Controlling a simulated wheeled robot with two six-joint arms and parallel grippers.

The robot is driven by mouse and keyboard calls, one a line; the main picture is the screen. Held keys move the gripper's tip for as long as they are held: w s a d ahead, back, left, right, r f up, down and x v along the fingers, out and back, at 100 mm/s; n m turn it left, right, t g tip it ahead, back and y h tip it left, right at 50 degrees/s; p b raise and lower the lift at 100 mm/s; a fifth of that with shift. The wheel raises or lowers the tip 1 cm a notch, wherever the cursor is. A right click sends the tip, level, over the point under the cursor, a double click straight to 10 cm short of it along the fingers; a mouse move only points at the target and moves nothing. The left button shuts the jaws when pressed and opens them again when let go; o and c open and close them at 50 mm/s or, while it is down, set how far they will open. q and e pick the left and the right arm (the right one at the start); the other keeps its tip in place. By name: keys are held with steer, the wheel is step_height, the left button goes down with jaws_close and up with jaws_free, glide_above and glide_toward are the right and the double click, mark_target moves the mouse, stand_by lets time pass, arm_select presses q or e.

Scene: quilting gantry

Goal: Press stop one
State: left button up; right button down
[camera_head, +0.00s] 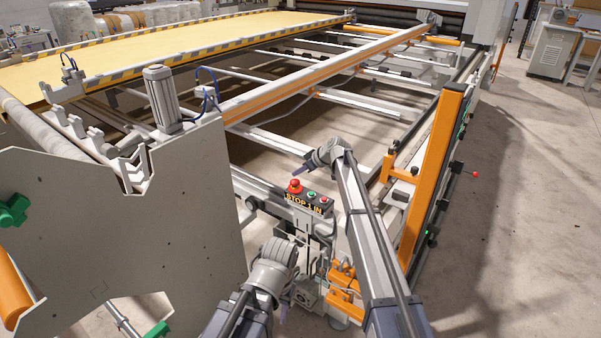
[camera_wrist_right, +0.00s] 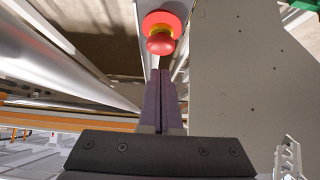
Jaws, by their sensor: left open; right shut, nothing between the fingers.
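A red mushroom stop button (camera_head: 295,186) stands on a small dark control box (camera_head: 308,203) lettered "STOP" plus partly readable text. A green and a smaller red button sit beside it. In the right wrist view the red button (camera_wrist_right: 161,32), with a yellow collar, is just beyond my fingertips. My right gripper (camera_head: 301,171) is shut and empty, its dark purple fingers slightly above the red button. In the wrist view its fingertips (camera_wrist_right: 160,72) point at the button; I cannot tell whether they touch. My left gripper (camera_head: 283,314) is open, low in front of the box, mostly hidden by its wrist.
A large grey side plate (camera_head: 130,235) stands left of the box. An orange upright (camera_head: 432,180) rises on the right. A rail (camera_head: 320,75) and crossbars of the gantry lie behind. Orange fittings (camera_head: 345,285) sit below the box. Open floor lies at far right.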

steer(key=p+v, duration=0.7)
steer(key=v, duration=0.4)
steer(key=shift+w+a+r, duration=0.2)
steer(key=shift+r, duration=0.1)
steer(key=s+a+f+m+g+h, duration=0.2)
steer(key=s+f+h, duration=0.1)
steer(key=s, duration=1.4)
steer(key=s+a+f+m+g+h, duration=0.2)
steer(key=s+f, duration=0.1)
steer(key=s, duration=1.4)
steer(key=s+d+m+g+h, duration=0.1)
steer(key=s+d+m+h, duration=0.2)
steer(key=s, duration=1)
steer(key=shift+d+f+g+h, duration=0.2)
steer(key=shift+d+g+h, duration=0.1)
steer(key=shift+d, duration=0.45)
